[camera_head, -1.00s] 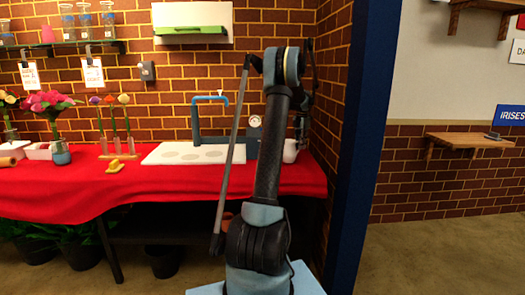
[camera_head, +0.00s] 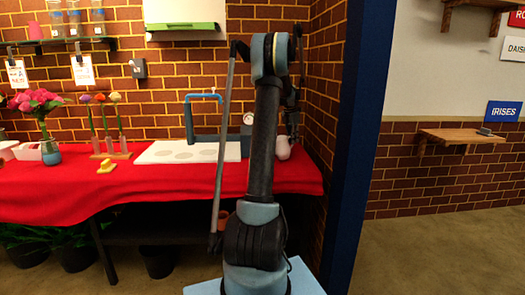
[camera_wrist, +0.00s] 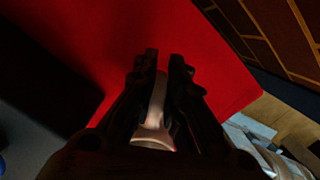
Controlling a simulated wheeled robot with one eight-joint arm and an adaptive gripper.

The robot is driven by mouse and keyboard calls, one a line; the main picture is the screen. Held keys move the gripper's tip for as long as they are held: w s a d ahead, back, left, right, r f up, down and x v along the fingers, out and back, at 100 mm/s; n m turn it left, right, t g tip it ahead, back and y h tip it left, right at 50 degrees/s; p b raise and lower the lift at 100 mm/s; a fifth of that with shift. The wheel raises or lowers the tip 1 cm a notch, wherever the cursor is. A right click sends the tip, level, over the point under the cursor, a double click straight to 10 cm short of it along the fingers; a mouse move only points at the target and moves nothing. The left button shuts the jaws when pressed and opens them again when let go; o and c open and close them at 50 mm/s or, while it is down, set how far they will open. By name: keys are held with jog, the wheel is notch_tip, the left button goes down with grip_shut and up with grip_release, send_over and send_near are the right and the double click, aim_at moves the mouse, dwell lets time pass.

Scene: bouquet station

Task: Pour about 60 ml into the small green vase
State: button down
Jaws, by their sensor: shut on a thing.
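My gripper (camera_wrist: 163,60) points down over the red cloth and is shut on a white, slightly pinkish thing (camera_wrist: 153,138), likely a jug by its handle. The same white thing (camera_head: 283,148) shows in the head view at the right end of the table, beside the brick side wall. My arm partly hides it and the gripper there. I cannot tell what is inside it. I cannot make out a small green vase for certain. A blue-green vase (camera_head: 51,154) with pink flowers stands at the left.
The red-covered table (camera_head: 150,192) holds a white board (camera_head: 165,152), a blue-grey frame (camera_head: 206,137) with a gauge, a stand with flower tubes (camera_head: 111,155) and a small yellow thing (camera_head: 106,167). A blue post (camera_head: 347,160) stands right of my arm. The table's front middle is clear.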

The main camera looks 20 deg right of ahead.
jog(key=shift+s+a+r+h, duration=0.15)
jog(key=shift+a+r+h, duration=0.35)
jog(key=shift+a+r, duration=0.15)
jog(key=s+a+r+t+h+p, duration=0.1)
jog(key=a+r+t+h+p, duration=0.1)
jog(key=a+r+h, duration=0.4)
jog(key=shift+s+a+r+h, duration=0.35)
jog(key=shift+r+h, duration=0.35)
jog(key=shift+r, duration=0.6)
jog(key=shift+s+a+r+t+h+p, duration=0.25)
jog(key=shift+a+r+t+h+p, duration=0.15)
jog(key=shift+a+r+h+p, duration=0.55)
jog(key=shift+s+a+r+h+p, duration=0.15)
jog(key=shift+a+h+p, duration=0.35)
jog(key=shift+p, duration=1.1)
dwell(0.6)
jog(key=shift+a+h, duration=0.2)
jog(key=shift+h, duration=0.15)
dwell(0.4)
